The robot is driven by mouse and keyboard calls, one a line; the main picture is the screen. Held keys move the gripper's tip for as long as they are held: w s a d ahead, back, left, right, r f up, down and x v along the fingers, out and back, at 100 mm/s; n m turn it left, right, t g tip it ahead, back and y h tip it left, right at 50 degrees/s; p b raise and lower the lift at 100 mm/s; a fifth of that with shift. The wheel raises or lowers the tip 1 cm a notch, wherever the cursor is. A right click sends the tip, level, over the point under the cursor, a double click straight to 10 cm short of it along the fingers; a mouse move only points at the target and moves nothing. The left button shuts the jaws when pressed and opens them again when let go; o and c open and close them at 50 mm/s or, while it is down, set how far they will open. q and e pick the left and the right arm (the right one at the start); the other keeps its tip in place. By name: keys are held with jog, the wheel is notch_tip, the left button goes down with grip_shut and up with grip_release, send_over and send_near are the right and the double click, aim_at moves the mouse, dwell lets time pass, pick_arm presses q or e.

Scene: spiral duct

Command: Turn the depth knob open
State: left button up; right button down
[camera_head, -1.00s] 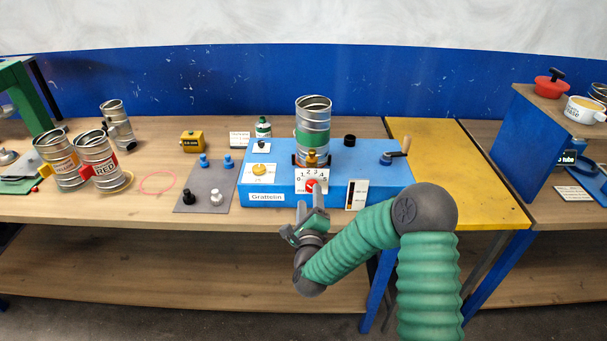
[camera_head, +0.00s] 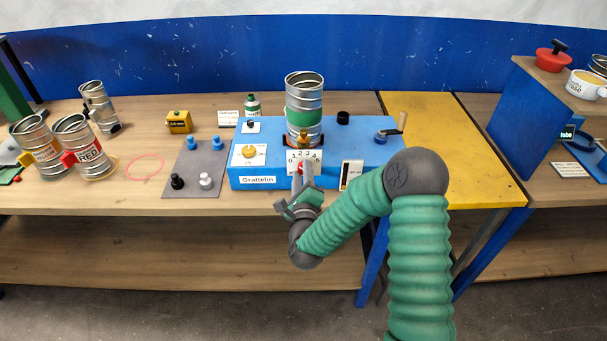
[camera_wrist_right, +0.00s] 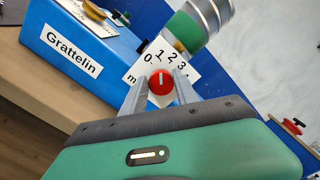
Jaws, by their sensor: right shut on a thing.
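The depth knob is a small red knob (camera_wrist_right: 160,82) with a white mark, on the front of the blue Grattelin machine (camera_head: 350,136). A white number dial (camera_head: 311,156) surrounds its upper side; the mark points roughly toward the 1 to 2 range in the right wrist view. My right gripper (camera_wrist_right: 160,90) has its two fingers on either side of the knob, shut on it. In the head view the right gripper (camera_head: 302,180) partly hides the knob. My left gripper is not in view.
A metal duct with a green band (camera_head: 304,120) stands on the machine. A yellow knob (camera_head: 249,152), a crank (camera_head: 392,133) and a gauge card (camera_head: 350,174) are nearby. A grey mat (camera_head: 190,165) with several small knobs lies left. Metal cans (camera_head: 82,145) stand farther left.

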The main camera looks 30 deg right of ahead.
jog(key=shift+s+d+f, duration=0.1)
jog(key=shift+d+f, duration=0.1)
jog(key=shift+f, duration=0.1)
jog(key=shift+n, duration=0.3)
jog(key=n+b, duration=0.1)
jog(key=n, duration=0.8)
jog(key=n+b, duration=0.2)
jog(key=n, duration=0.7)
jog(key=n+b, duration=0.1)
jog(key=n, duration=0.8)
jog(key=shift+d+r+n+b, duration=0.2)
jog(key=shift+r+n+b, duration=0.1)
jog(key=shift+n+b, duration=0.1)
dwell(0.4)
